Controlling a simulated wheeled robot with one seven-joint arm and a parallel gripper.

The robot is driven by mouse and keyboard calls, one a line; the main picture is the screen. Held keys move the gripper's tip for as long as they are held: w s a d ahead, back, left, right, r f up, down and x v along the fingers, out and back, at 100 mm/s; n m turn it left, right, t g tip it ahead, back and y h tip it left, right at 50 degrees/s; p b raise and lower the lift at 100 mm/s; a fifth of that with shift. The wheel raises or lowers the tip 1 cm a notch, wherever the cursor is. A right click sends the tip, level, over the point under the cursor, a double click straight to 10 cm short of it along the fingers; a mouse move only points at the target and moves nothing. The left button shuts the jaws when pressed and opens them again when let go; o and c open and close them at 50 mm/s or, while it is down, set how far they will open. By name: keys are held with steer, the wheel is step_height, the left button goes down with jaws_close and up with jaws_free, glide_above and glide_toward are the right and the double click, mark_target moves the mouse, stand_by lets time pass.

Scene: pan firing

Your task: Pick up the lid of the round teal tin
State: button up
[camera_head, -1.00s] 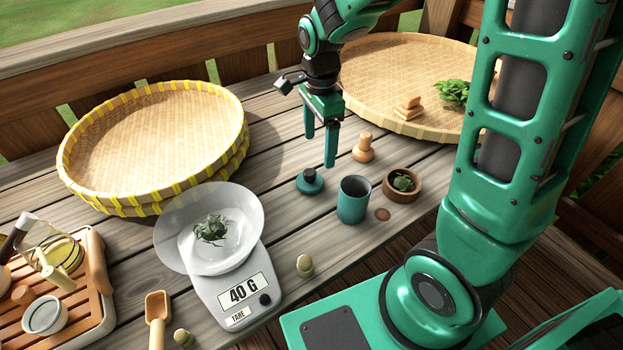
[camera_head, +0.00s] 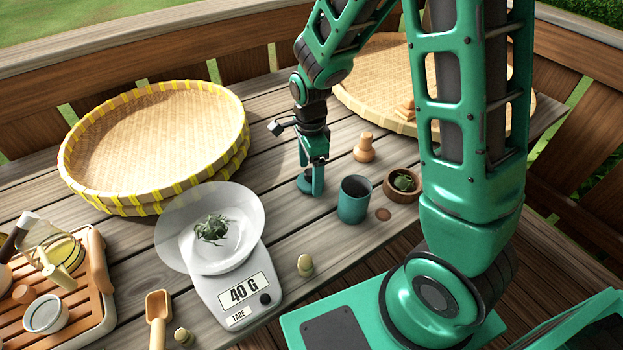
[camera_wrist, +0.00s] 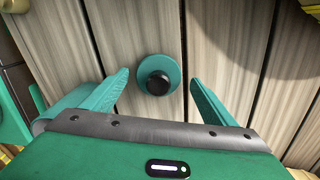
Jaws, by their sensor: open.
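The teal lid (camera_head: 307,184) with its dark knob lies on the table, left of the open round teal tin (camera_head: 353,200). In the wrist view the lid (camera_wrist: 158,75) shows whole, with its black knob pointing up at the camera. My gripper (camera_head: 311,178) is right over the lid, pointing down, and partly hides it in the head view. In the wrist view its two fingers (camera_wrist: 159,82) are spread, one to each side of the lid, with nothing between them held. I cannot tell how far the fingertips are above the table.
A wooden bowl with leaves (camera_head: 402,187) and a wooden stamp-like piece (camera_head: 365,148) stand near the tin. A scale (camera_head: 236,285) with a dish of leaves is at front left. Woven trays (camera_head: 150,207) lie at back left. Table around the lid is clear.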

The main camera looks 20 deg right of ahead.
steer(key=shift+f, duration=0.75)
steer(key=shift+c, duration=0.3)
steer(key=c, duration=1.1)
steer(key=shift+o, duration=0.2)
